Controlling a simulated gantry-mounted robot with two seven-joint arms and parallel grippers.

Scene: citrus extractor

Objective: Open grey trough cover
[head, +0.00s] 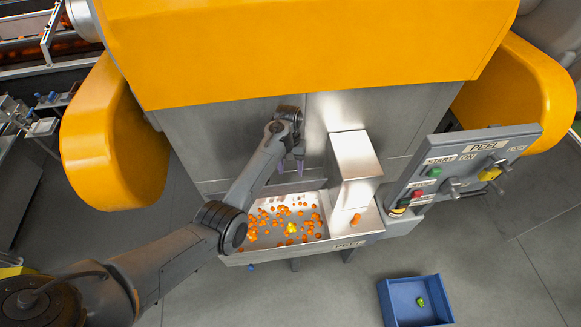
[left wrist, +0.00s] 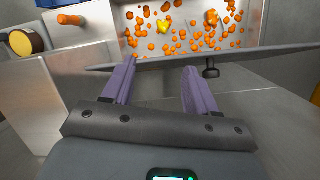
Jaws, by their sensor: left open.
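The grey trough cover (head: 292,187) stands raised at the back of the trough, seen nearly edge-on in the head view. The trough (head: 325,237) is uncovered, with many orange bits and a yellow piece inside. In the left wrist view the cover's edge (left wrist: 262,54) crosses the picture, with a small dark knob (left wrist: 210,69) on it. My left gripper (head: 290,168) is open, its purple fingers behind the cover and close to it. In the left wrist view the gripper (left wrist: 160,70) has nothing between its fingers, and the knob is just right of them. I cannot tell whether they touch the cover.
A metal chute (head: 355,160) stands right of the gripper. A control panel (head: 465,170) with buttons and levers is farther right. A blue bin (head: 405,314) with a green item sits on the floor. The yellow machine housing (head: 300,45) hangs above.

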